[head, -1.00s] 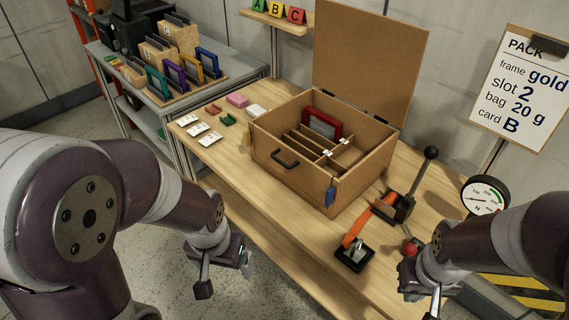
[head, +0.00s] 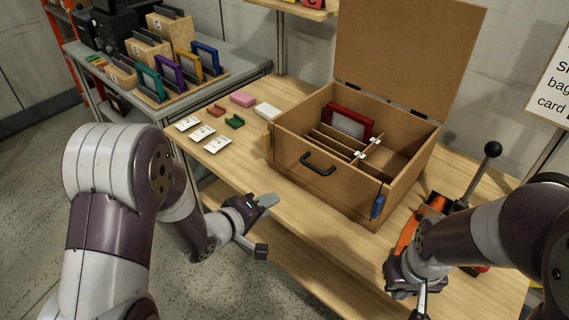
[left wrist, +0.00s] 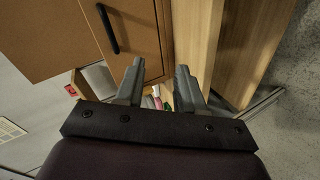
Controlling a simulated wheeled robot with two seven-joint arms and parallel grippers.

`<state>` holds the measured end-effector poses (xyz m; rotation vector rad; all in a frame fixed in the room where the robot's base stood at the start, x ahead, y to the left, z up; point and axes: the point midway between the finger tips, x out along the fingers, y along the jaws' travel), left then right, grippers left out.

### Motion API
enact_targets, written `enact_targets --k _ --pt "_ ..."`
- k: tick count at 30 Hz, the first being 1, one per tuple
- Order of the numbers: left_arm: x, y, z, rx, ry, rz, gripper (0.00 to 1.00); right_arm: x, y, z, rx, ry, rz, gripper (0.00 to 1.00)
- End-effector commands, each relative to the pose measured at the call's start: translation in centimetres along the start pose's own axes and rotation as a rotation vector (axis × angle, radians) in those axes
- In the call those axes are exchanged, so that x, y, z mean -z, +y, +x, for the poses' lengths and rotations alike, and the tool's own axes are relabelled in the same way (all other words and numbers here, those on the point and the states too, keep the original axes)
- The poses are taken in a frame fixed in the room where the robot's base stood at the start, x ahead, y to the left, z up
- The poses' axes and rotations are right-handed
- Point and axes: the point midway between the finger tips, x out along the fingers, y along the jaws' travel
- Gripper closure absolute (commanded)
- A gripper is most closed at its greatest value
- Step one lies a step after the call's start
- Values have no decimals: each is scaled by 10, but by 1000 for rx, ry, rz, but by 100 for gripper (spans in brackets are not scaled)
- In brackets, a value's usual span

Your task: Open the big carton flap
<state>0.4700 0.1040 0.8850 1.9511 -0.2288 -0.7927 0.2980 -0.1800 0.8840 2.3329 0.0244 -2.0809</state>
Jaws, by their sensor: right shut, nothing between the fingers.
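The big brown carton (head: 345,190) stands on the wooden table with a black handle (head: 318,163) on its front wall. Its big flap (head: 408,55) stands upright at the back, and the carton's inside is open to view. The carton front and handle also show at the upper left of the left wrist view (left wrist: 108,30). My left gripper (head: 264,226) is in front of the carton, left of the handle, apart from it. Its two fingers are spread and empty in the left wrist view (left wrist: 160,85). My right gripper (head: 420,298) is shut and empty at the table's front right.
Inside the carton are dividers and a red frame (head: 348,122). White cards (head: 202,133) and small coloured blocks (head: 242,98) lie left of the carton. A black-knobbed lever (head: 480,172) and an orange part stand at right, partly behind my right arm. A side table (head: 235,72) holds coloured frames.

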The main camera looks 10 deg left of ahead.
Motion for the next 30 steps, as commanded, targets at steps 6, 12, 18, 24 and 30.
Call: enact_targets --k 6,12,18,24,30 --pt "3 54 -3 -247 -38 -307 62 0 0 -2 0 1 0 100" --pt "2 61 30 -245 -43 -330 62 0 0 1 0 0 0 100" --pt "2 73 80 -243 -40 -329 62 0 0 3 0 0 0 100" --pt "3 81 111 -242 -39 -329 62 0 0 4 0 1 0 100" --pt "4 83 118 -242 -37 -330 62 0 0 4 0 0 0 100"
